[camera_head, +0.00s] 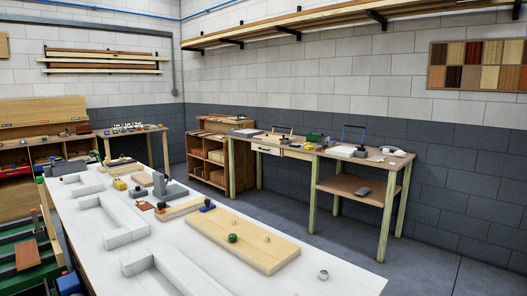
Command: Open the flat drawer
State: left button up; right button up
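A wooden bench (345,157) stands against the far dark wall. Under its top, toward its left end, is a pale shallow drawer front (267,150) with a small dark handle mark. A second pale front (297,154) sits just right of it. Both look flush with the bench frame, so the drawer appears closed. From here I cannot tell for sure which one is the flat drawer. Neither of my grippers is in view.
A long white table (222,268) with L-shaped white blocks and a wooden board (243,238) lies between me and the bench. Grey floor (425,262) is free at the right. Green equipment (30,248) stands at left; a shelf unit (207,157) stands left of the bench.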

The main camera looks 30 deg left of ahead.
aim_at(271, 150)
jog(key=i+l+z, duration=0.35)
jog(key=i+l, duration=0.5)
jog(key=i, duration=0.4)
jog(key=i+l, duration=0.15)
jog(key=i, duration=0.4)
jog(key=i+l+u, duration=0.1)
jog(key=i, duration=0.5)
jog(key=i+l, duration=0.3)
jog(key=i, duration=0.25)
jog(key=i+j+u, duration=0.2)
jog(key=i+u, duration=0.15)
jog(key=u, duration=0.15)
jog(key=i+u, duration=0.8)
jog(key=u, duration=0.15)
jog(key=i+l+u, duration=0.2)
jog(key=i+u, duration=0.25)
jog(key=i+j+u, duration=0.25)
jog(key=i+u, duration=0.2)
jog(key=i, duration=0.45)
jog(key=i+u, duration=0.4)
jog(key=i, duration=0.45)
